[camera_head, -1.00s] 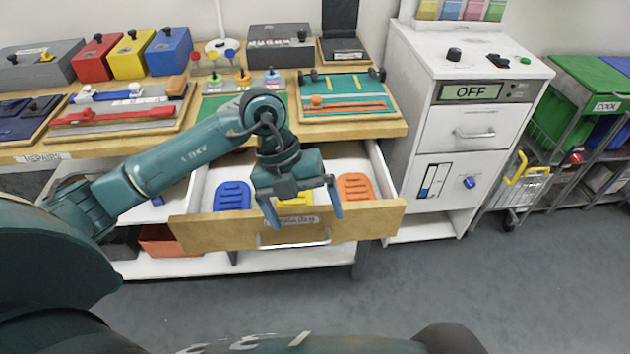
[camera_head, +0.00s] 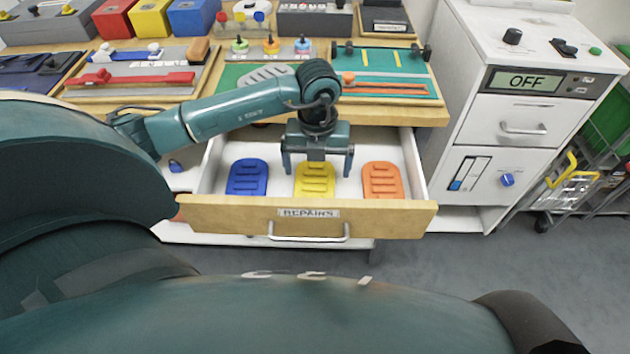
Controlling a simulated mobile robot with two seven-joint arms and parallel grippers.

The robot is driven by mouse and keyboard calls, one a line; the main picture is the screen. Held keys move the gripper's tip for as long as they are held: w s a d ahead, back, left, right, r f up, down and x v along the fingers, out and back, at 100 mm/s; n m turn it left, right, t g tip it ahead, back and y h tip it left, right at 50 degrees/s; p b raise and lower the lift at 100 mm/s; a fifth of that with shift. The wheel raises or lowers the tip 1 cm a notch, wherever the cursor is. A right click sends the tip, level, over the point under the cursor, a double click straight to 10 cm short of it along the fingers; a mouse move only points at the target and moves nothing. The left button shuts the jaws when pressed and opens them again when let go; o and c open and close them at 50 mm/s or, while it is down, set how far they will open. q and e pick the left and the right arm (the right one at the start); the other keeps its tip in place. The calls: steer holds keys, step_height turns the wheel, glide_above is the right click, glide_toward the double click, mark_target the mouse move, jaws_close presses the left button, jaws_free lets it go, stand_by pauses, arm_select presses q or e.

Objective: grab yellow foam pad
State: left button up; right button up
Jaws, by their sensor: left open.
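The yellow foam pad (camera_head: 315,182) lies in the open drawer (camera_head: 240,213) labelled REPAIRS, between a blue pad (camera_head: 248,177) and an orange pad (camera_head: 382,181). My left gripper (camera_head: 317,170) points down over the far part of the drawer. It is open and empty, with its fingers to the left and right of the yellow pad's far end in the picture. I cannot tell how high the fingertips are above the drawer floor. The pad's far edge is partly hidden by the gripper. My right gripper is not in view.
The drawer's wooden front with its metal handle (camera_head: 308,236) stands nearest me. The bench above holds trays, coloured boxes and a green board (camera_head: 385,72). A white cabinet (camera_head: 515,120) reading OFF stands at right. Grey floor lies clear in front of it.

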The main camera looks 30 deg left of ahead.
arm_select(q)
steer(key=f, duration=0.5)
steer(key=shift+w+a+f, duration=0.1)
steer(key=shift+a+f, duration=0.05)
steer(key=shift+a, duration=0.25)
steer(key=c, duration=1.1)
